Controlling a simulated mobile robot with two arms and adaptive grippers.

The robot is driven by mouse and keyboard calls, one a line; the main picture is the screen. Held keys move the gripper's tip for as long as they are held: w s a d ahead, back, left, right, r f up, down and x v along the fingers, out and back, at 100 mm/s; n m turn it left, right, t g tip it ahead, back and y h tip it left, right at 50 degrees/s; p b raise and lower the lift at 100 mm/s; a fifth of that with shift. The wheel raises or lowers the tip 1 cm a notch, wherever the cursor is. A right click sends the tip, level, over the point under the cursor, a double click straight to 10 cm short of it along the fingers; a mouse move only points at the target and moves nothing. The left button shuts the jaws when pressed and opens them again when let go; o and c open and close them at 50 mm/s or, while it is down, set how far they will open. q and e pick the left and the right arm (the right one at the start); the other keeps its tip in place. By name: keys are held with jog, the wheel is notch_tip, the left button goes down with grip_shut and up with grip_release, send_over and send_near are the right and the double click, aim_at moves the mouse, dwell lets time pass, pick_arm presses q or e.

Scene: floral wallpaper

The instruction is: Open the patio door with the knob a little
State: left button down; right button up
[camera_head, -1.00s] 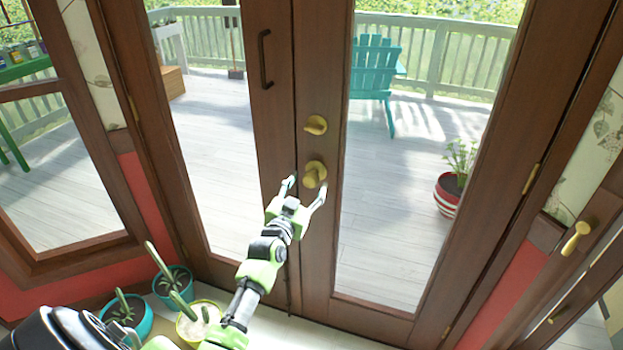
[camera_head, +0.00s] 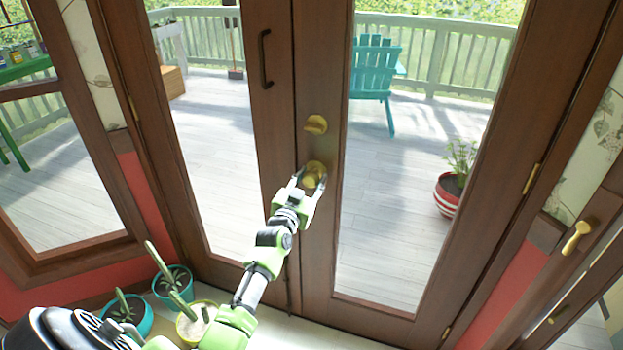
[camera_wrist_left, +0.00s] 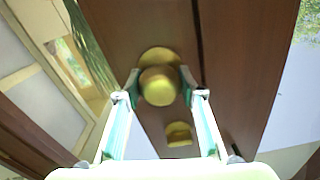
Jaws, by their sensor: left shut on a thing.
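The patio door (camera_head: 318,235) is a pair of brown wooden leaves with large glass panes, and it stands closed. A round brass knob (camera_head: 314,170) sits on the right leaf, with a smaller brass latch (camera_head: 316,125) above it. My left gripper (camera_head: 312,182) is at the knob, its two fingers on either side and shut on it. In the left wrist view the knob (camera_wrist_left: 159,86) sits between the fingertips of the left gripper (camera_wrist_left: 161,92). The smaller latch (camera_wrist_left: 179,134) also shows there. My right gripper is not in view.
Potted cacti (camera_head: 172,285) stand at the lower left, near my left arm. A dark bar handle (camera_head: 265,60) is on the left leaf. Beyond the glass, a teal chair (camera_head: 375,68) and a striped pot (camera_head: 447,195) stand on the deck (camera_head: 400,160).

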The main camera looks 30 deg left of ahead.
pick_arm(q)
jog(key=n+p, duration=0.1)
jog(key=n, duration=0.3)
jog(key=shift+n, duration=0.3)
jog(key=n, duration=0.5)
jog(key=shift+n, duration=0.3)
dwell(0.6)
